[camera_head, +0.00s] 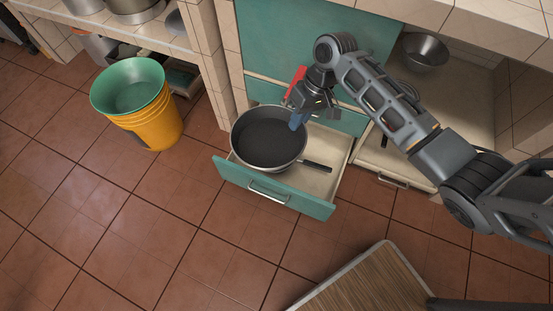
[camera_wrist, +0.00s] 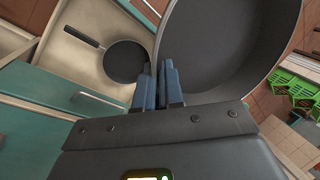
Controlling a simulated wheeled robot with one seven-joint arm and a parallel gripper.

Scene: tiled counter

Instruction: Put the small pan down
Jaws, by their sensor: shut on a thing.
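My gripper (camera_head: 297,121) is shut on the rim of a dark, deep round pan (camera_head: 265,135). In the wrist view its blue fingers (camera_wrist: 158,86) pinch the wall of this pan (camera_wrist: 222,45), which fills the upper right. The held pan is over the open drawer (camera_head: 335,150) in the head view. A smaller-looking dark pan (camera_wrist: 126,62) with a straight handle lies in the drawer in the wrist view, apart from the fingers. In the head view only a dark handle (camera_head: 317,166) shows beside the held pan; the rest there is hidden beneath it.
The drawer's turquoise front (camera_head: 275,190) juts over the tiled floor. A yellow bucket with a green inside (camera_head: 135,95) stands left. A metal bowl (camera_head: 425,50) sits on the shelf at right. A wooden-topped surface (camera_head: 370,280) is in front. Floor between is clear.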

